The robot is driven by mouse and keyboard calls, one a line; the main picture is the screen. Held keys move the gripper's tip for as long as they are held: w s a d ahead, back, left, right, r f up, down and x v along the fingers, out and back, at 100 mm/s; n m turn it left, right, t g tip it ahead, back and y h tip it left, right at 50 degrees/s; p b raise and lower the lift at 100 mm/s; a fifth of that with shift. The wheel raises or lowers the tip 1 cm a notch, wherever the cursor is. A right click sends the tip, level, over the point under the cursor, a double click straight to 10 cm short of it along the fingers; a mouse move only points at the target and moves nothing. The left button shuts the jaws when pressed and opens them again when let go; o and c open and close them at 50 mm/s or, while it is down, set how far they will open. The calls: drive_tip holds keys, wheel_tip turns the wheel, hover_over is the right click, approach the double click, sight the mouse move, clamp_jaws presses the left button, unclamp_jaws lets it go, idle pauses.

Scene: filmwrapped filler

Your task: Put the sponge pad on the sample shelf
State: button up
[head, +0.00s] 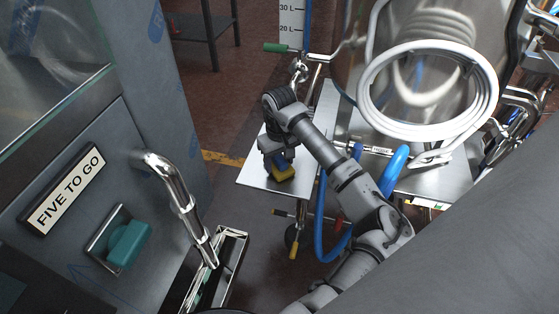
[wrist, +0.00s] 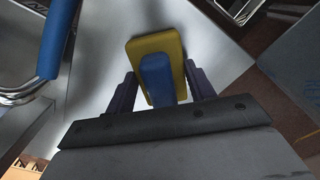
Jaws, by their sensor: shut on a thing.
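The sponge pad is a yellow block (head: 284,173) with a blue grip on top. My gripper (head: 277,160) is shut on it, pointing down over the left part of a flat metal shelf (head: 250,174). In the wrist view the yellow pad (wrist: 172,45) lies just beyond the two fingers of my gripper (wrist: 160,78), with the blue grip (wrist: 157,75) between them. The pale shelf surface (wrist: 212,45) shows behind the pad. I cannot tell whether the pad touches the shelf or hangs just above it.
A glass vessel with a coiled white hose (head: 428,92) stands on the right of the metal top. A blue hose (head: 392,172) hangs beside my arm. A grey cabinet with a chrome handle (head: 172,185) stands at left. The shelf's left front corner is clear.

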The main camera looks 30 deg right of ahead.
sight(280, 158)
drive_tip(key=shift+f, duration=0.2)
drive_tip(key=o, duration=0.9)
wheel_tip(280, 158, up, 12)
drive_tip(key=shift+r+p, duration=0.2)
drive_tip(key=shift+p, duration=0.1)
drive_tip(key=shift+s, duration=0.1)
idle(0.3)
